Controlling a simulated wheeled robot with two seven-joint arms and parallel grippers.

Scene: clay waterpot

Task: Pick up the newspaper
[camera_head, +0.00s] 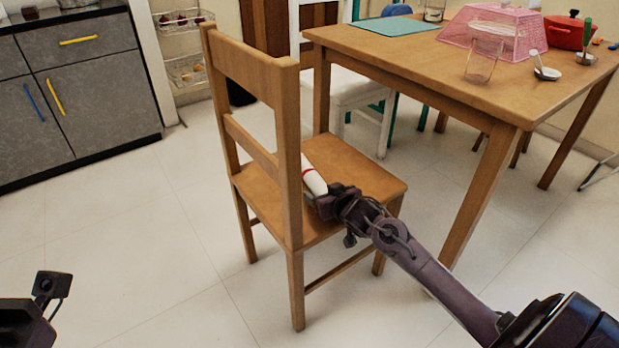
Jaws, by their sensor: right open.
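My right gripper (318,203) is open at the near end of the roll, close above the seat. I cannot tell whether its fingers touch the newspaper. A part of my left arm (35,310) shows at the lower left edge; its fingers are out of the picture.
A wooden table (430,62) stands at the right, holding a pink mesh cover (490,30), a glass (482,62) and a red pot (568,32). A white chair (345,90) stands behind. Grey cabinets (90,100) are at the left. The floor at front left is clear.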

